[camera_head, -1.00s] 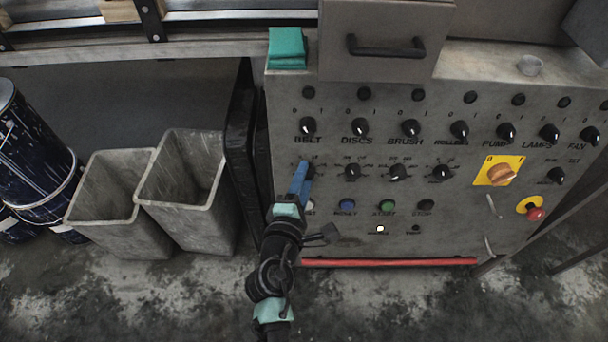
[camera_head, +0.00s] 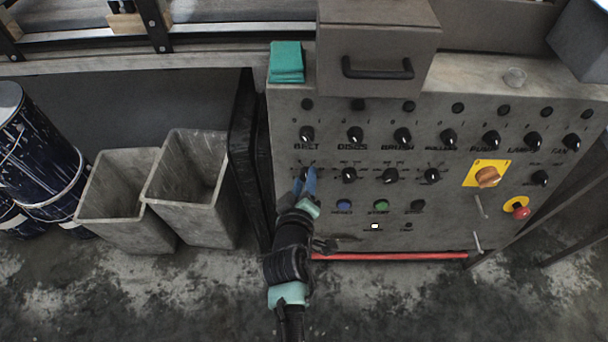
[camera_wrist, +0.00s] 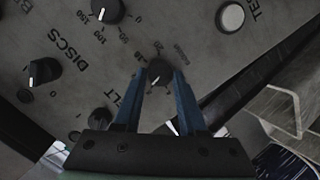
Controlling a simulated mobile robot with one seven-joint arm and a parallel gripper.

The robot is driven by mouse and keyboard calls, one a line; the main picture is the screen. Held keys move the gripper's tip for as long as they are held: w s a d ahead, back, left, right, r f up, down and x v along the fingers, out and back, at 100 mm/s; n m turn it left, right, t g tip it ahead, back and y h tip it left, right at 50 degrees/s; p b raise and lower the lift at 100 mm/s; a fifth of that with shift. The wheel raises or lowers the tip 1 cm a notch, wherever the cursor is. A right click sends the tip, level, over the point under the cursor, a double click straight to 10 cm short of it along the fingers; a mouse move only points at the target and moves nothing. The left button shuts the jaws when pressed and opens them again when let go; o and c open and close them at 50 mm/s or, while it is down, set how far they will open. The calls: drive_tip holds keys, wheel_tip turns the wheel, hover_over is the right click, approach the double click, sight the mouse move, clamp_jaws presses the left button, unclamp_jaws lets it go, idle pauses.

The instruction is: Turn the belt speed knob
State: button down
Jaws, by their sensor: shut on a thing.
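The belt speed knob (camera_wrist: 158,73) is a small dark round knob with a pale pointer mark, in the second row of the grey control panel (camera_head: 450,230), below the BELT switch (camera_head: 307,134). In the wrist view it sits between the two blue fingertips of my gripper (camera_wrist: 159,77), which is shut on it. A dial scale is printed around it. In the head view my gripper (camera_head: 306,178) reaches up to the panel's left side, and its fingers hide most of the knob.
The neighbouring speed knob (camera_head: 349,175) stands to the right. Below are a blue button (camera_head: 344,206), a green button (camera_head: 381,206) and a lit white lamp (camera_head: 375,226). A red emergency stop (camera_head: 521,212) is at right. Two grey bins (camera_head: 187,200) stand left of the panel.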

drive_tip(key=shift+d+m+y+p, duration=0.1)
drive_tip(key=shift+m+y+p, duration=0.3)
drive_tip(key=shift+m+p, duration=0.8)
drive_tip(key=shift+d+m+y+p, duration=0.1)
drive_tip(key=shift+m+y+p, duration=0.3)
drive_tip(key=shift+m+p, duration=0.75)
drive_tip(key=shift+m+b, duration=0.3)
drive_tip(key=shift+m, duration=0.25)
drive_tip(key=shift+c, duration=2.4)
unclamp_jaws()
drive_tip(key=shift+s+r, duration=0.1)
drive_tip(key=shift+s, duration=0.05)
drive_tip(key=p+v, duration=0.2)
drive_tip(key=v, duration=1)
drive_tip(key=shift+s+r+p, duration=0.15)
drive_tip(key=shift+s+p, duration=0.2)
drive_tip(key=shift+p, duration=0.05)
drive_tip(key=shift+d, duration=0.1)
